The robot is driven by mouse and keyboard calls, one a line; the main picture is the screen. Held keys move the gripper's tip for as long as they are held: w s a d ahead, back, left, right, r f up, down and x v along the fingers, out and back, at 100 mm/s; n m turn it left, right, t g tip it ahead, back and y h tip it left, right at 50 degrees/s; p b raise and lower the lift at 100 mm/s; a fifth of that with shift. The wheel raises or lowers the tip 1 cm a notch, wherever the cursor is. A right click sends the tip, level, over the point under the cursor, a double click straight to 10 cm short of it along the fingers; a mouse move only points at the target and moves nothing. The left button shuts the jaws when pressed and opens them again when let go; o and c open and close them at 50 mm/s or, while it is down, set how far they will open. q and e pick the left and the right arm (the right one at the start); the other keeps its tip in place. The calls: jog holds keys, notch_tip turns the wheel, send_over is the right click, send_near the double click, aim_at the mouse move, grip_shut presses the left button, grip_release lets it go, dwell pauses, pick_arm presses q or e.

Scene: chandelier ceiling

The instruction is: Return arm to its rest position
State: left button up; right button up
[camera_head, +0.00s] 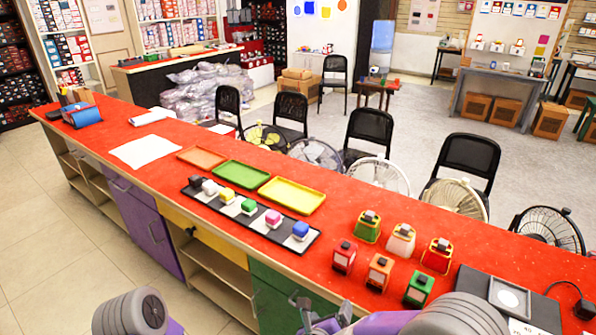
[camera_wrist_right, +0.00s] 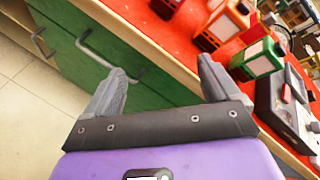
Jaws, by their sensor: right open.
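My right gripper (camera_head: 322,312) shows at the bottom edge of the head view, in front of the green cabinet and beside the counter's front edge. In the right wrist view, its two grey fingers (camera_wrist_right: 163,80) are spread apart with nothing between them. The fingers point toward the green drawer fronts (camera_wrist_right: 85,70) and the red counter (camera_wrist_right: 195,70). Part of my left arm shows at the bottom left of the head view, but its gripper is not seen.
The long red counter (camera_head: 340,210) holds red, orange and green stampers (camera_head: 378,272) close to my right arm. A black device (camera_head: 508,300) lies at the right. A black tray (camera_head: 212,197) of coloured blocks and three flat trays (camera_head: 292,194) are farther left. Chairs and fans stand behind.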

jog(key=s+d+f+n+g+y+p, duration=0.25)
jog(key=f+n+g+y, duration=0.25)
jog(key=f+n, duration=1.1)
jog(key=s+f+n+g+y, duration=0.2)
jog(key=s+f+n+g, duration=0.1)
jog(key=s+n, duration=0.4)
jog(key=s+f+n+g+y, duration=0.1)
jog(key=s+f+n+g, duration=0.2)
jog(key=s+f+n, duration=0.2)
jog(key=s+n, duration=0.1)
jog(key=s, duration=0.1)
jog(key=shift+s+a+f+n+y+p, duration=0.15)
jog(key=shift+s+f+n+y+p, duration=0.1)
jog(key=shift+s+n+y+p, duration=0.15)
